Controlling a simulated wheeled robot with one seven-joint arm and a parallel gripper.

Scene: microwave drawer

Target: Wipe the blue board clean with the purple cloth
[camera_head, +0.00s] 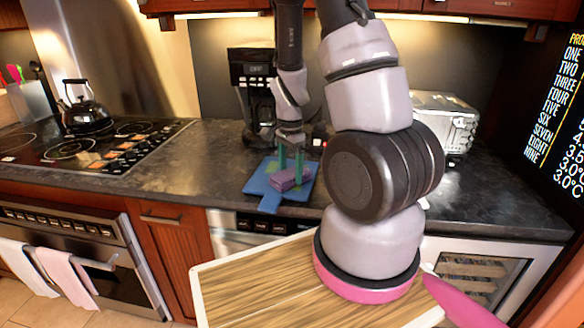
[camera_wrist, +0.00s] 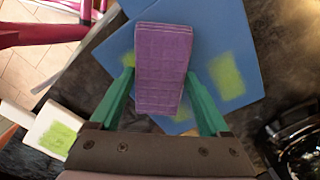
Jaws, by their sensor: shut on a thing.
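The blue board (camera_head: 263,186) lies on the dark counter in front of the coffee maker, and it fills the upper middle of the wrist view (camera_wrist: 222,35). The purple cloth (camera_head: 287,179) is a thick folded block, also seen large in the wrist view (camera_wrist: 163,60). My gripper (camera_head: 290,167) points down over the board, its green fingers shut on the cloth's two sides. The cloth appears to be at the board's surface; exact contact is hard to tell. A yellow-green stain (camera_wrist: 227,76) shows right of the cloth. Smaller stain parts show beside and below it, partly hidden.
The coffee maker (camera_head: 252,85) stands just behind the board. A pale object with a green patch (camera_wrist: 58,137) shows at the wrist view's left.

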